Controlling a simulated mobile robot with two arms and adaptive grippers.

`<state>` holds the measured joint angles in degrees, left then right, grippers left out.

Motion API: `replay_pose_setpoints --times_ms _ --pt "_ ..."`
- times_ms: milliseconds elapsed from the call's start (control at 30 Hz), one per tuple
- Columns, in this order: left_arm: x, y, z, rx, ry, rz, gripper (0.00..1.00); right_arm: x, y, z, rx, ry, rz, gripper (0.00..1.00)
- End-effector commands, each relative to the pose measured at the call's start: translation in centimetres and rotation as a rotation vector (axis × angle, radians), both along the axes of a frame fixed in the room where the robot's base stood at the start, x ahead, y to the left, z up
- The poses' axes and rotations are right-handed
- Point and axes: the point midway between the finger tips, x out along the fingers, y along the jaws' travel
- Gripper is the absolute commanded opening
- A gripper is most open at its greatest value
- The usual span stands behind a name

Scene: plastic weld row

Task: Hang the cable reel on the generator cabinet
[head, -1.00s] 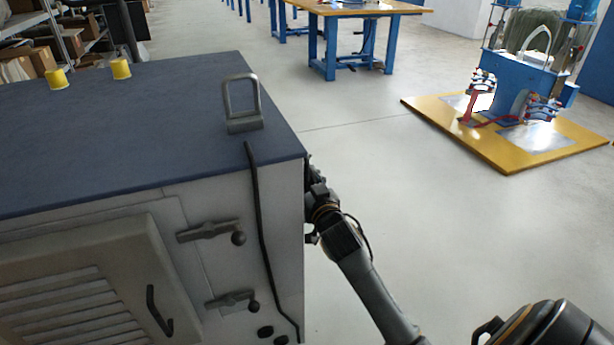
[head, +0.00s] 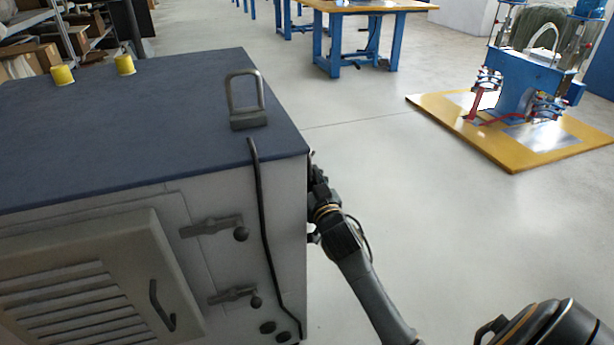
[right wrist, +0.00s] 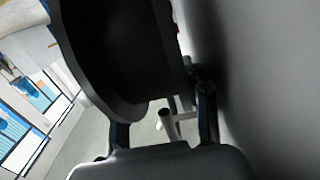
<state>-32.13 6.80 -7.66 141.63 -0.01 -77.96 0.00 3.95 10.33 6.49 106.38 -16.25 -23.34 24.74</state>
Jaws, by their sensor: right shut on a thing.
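The generator cabinet (head: 283,215) fills the left of the head view, with a dark blue top (head: 150,120) and a grey front. My right arm reaches to its right side, where the gripper is hidden behind the cabinet's edge. In the right wrist view a large dark round body, the cable reel (right wrist: 125,55), fills the upper middle. My right gripper (right wrist: 165,113) is shut on the reel, with a pale bar (right wrist: 170,123) between its fingers. A grey surface, probably the cabinet's side (right wrist: 265,70), is close on the right. No hook is visible. My left gripper is out of view.
A lifting handle (head: 246,100) and two yellow caps (head: 124,65) stand on the cabinet top. Latches and a door handle (head: 162,306) stick out in front. A blue machine on a yellow base (head: 485,140) and a workbench (head: 380,6) stand behind. The floor between is clear.

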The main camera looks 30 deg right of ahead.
Motion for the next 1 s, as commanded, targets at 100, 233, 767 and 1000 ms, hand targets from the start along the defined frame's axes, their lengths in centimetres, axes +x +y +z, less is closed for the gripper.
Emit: replay_pose_setpoints --times_ms 100,233,767,1000 --pt "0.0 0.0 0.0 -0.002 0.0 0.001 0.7 0.1 0.8 -0.4 0.004 0.004 0.014 0.0" --pt "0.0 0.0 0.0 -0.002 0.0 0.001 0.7 0.1 0.8 -0.4 0.004 0.005 0.014 0.73" --pt "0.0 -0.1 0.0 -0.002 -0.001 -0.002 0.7 -2.4 1.2 -0.8 0.011 0.011 0.012 0.73" --pt "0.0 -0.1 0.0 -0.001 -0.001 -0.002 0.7 -6.1 1.7 -0.4 0.011 0.002 0.007 0.73"
